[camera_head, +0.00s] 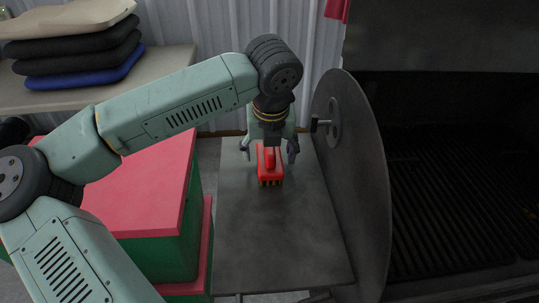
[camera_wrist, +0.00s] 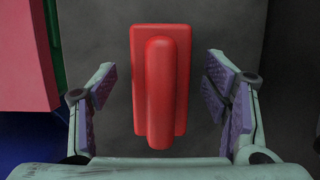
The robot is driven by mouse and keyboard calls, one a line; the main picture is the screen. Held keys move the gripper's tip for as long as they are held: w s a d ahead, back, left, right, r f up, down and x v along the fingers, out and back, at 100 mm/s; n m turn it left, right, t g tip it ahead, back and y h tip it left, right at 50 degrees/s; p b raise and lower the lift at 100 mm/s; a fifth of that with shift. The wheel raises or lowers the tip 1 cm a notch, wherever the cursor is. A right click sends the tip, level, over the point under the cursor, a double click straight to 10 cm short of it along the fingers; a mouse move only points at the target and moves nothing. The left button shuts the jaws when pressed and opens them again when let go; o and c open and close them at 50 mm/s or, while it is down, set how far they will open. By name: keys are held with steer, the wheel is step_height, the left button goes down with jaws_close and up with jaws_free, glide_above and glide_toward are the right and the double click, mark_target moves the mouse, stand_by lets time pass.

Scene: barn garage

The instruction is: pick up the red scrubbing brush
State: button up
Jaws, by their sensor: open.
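The red scrubbing brush (camera_head: 269,166) lies on a dark grey metal side shelf (camera_head: 275,235), its bristles facing down and its raised handle up. My gripper (camera_head: 269,152) is above the brush, pointing down, with a finger on each side of it. In the wrist view the brush (camera_wrist: 159,85) sits between the open fingers of my gripper (camera_wrist: 162,100), with a gap on both sides. The fingers do not touch the brush. The lower end of the brush comes close to the gripper's palm edge in that view.
A round grey metal lid (camera_head: 355,190) stands upright along the shelf's right side, beside a dark grill (camera_head: 460,190). A red and green box (camera_head: 150,200) stands close on the left. Folded cushions (camera_head: 80,50) lie on a table at the back left. The shelf's front is clear.

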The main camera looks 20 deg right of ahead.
steer(key=shift+x, duration=0.8)
steer(key=shift+c, duration=0.3)
steer(key=c, duration=1.4)
steer(key=shift+r, duration=0.1)
steer(key=shift+c, duration=0.2)
